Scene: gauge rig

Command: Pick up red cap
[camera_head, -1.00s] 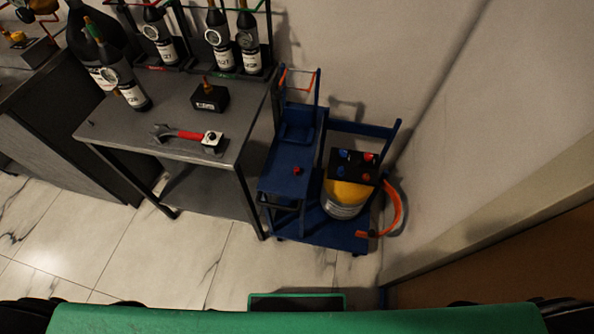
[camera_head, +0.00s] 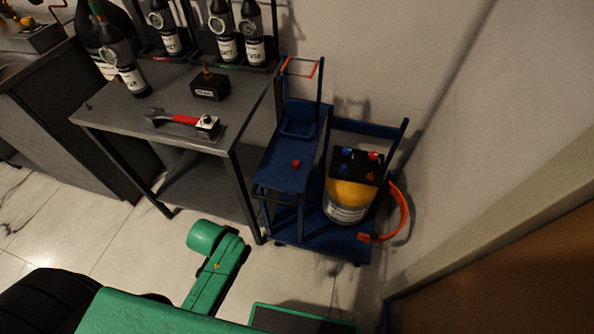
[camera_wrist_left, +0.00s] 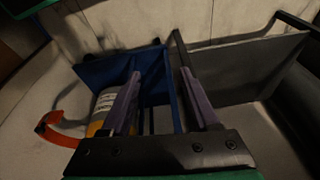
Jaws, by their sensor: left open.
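A small red cap (camera_head: 296,163) sits on the blue shelf (camera_head: 282,180) of the blue cart in the head view. A second red knob (camera_head: 373,156) is on the black panel above the yellow cylinder. My left gripper (camera_wrist_left: 160,74) shows in the left wrist view with its two purple fingers apart and nothing between them. It points toward the blue cart frame, and no red cap can be made out in that view. A green link of my arm (camera_head: 215,270) shows low in the head view, but its gripper is hidden. My right gripper is not in view.
A grey table (camera_head: 120,108) left of the cart holds a red-handled tool (camera_head: 185,120), a black box (camera_head: 209,87) and several bottles. The yellow cylinder (camera_head: 347,199) and an orange hose (camera_head: 402,212) are at the cart's right, near the wall. Floor is open before the table.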

